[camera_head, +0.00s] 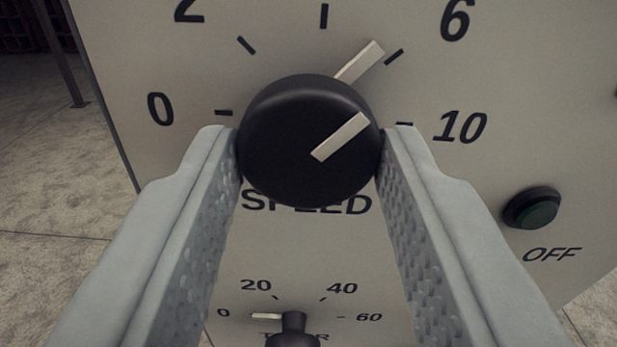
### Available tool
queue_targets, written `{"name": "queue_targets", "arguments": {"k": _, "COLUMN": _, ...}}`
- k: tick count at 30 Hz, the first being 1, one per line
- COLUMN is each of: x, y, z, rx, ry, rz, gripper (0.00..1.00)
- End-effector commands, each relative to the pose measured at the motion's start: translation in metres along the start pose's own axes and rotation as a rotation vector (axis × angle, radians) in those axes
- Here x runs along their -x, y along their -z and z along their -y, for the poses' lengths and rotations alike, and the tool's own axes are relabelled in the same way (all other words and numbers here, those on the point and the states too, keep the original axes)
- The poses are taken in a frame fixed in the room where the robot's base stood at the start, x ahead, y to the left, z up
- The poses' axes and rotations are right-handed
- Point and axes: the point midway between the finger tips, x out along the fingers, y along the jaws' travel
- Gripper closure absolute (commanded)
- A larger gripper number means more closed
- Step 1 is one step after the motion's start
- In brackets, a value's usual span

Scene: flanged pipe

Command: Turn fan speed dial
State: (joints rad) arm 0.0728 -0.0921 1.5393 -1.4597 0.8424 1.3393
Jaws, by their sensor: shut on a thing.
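The black round speed dial (285,120) is on a grey panel, above the partly covered word SPEED. Its pale pointer (360,63) points up and right, close to the tick below the 6. A pale line on the knob's front face runs the same way. My gripper (311,148) has one finger on each side of the knob, and both fingertips touch its sides. The gripper is shut on the dial. The scale reads 0 at the left, 2 and 6 above, and 10 at the right; the number at the top is out of frame.
A smaller timer dial (292,325) sits below, partly cut off, its pointer near 0. A dark green OFF button (532,208) is at the right of the panel (480,190). Bare floor (50,185) shows at the left, with a dark post (58,55).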

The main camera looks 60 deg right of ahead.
Motion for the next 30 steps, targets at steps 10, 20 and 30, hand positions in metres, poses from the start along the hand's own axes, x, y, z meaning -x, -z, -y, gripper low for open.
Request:
{"name": "queue_targets", "arguments": {"k": 10, "x": 0.0001, "y": 0.0001, "z": -0.0005, "rx": 0.260, "ry": 0.000, "rz": 0.000, "gripper": 0.85}}
{"name": "queue_targets", "arguments": {"k": 20, "x": 0.0001, "y": 0.0004, "z": -0.0010, "rx": 0.575, "ry": 0.000, "rz": 0.000, "gripper": 0.85}}
{"name": "queue_targets", "arguments": {"k": 30, "x": 0.0001, "y": 0.0007, "z": -0.0014, "rx": 0.898, "ry": 0.001, "rz": 0.000, "gripper": 0.85}}
